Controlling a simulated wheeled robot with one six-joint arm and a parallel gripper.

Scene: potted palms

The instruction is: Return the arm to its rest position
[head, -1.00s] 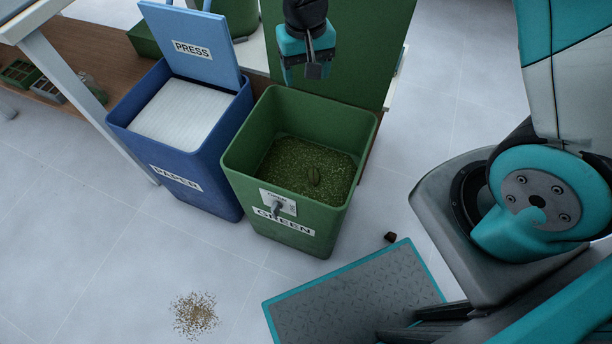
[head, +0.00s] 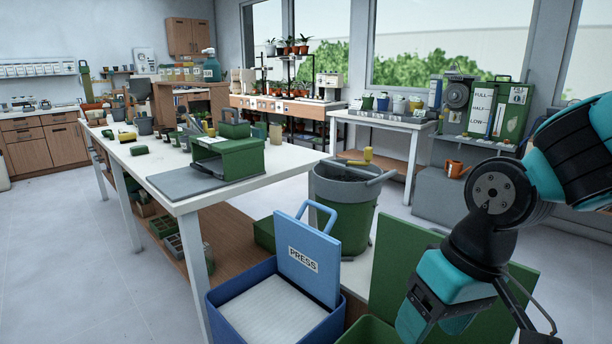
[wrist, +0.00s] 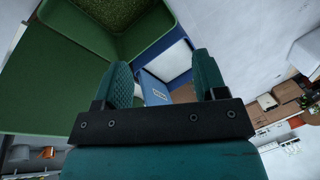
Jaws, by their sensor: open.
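My arm is bent at the right of the head view, with my gripper (head: 432,316) pointing down in front of the green bin's raised lid (head: 402,255). In the wrist view my gripper (wrist: 165,78) has its two teal fingers well apart with nothing between them. The green bin (wrist: 60,82) fills the upper left of the wrist view, with green litter inside. In the head view only a bit of the green bin's rim (head: 368,332) shows at the bottom edge. The blue bin (head: 262,272) stands left of it, its PRESS flap (head: 308,262) raised.
A long white table (head: 195,202) with a green box (head: 228,160) runs along the left. A large green bucket (head: 342,205) stands behind the bins. A smaller table (head: 385,122) and a grey bench (head: 438,195) with an orange watering can (head: 457,169) are further back. Floor at left is clear.

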